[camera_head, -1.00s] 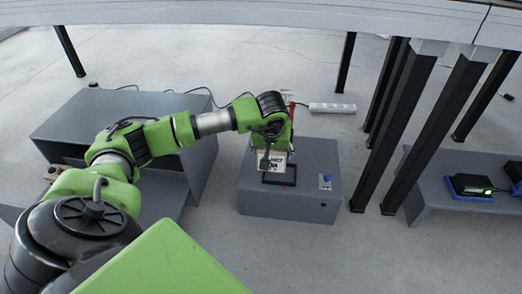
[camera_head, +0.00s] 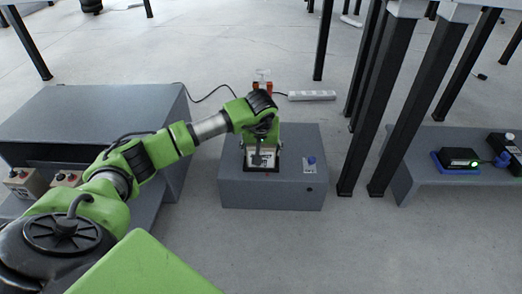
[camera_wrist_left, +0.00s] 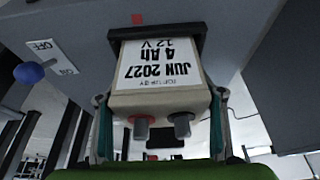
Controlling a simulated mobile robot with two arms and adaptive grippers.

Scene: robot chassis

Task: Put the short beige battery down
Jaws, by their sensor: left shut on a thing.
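The short beige battery (camera_wrist_left: 160,98) fills the middle of the left wrist view, with a date and "4 Ah 12 V" label and one red and one grey terminal. It also shows in the head view (camera_head: 251,160), partly hidden by the gripper. My left gripper (camera_head: 264,154) is shut on it, with a finger on each side in the left wrist view (camera_wrist_left: 160,112). The battery is at a black frame (camera_wrist_left: 190,32) on the grey box (camera_head: 240,193); its far end meets or enters the frame. I cannot tell whether it is fully seated. My right gripper is not in view.
A blue switch knob (camera_head: 311,160) sits on the box, right of the frame. Two other batteries (camera_head: 66,178) stand on the left grey unit (camera_head: 90,105). Black posts (camera_head: 365,120) rise right of the box. A black device (camera_head: 459,158) sits on the right bench.

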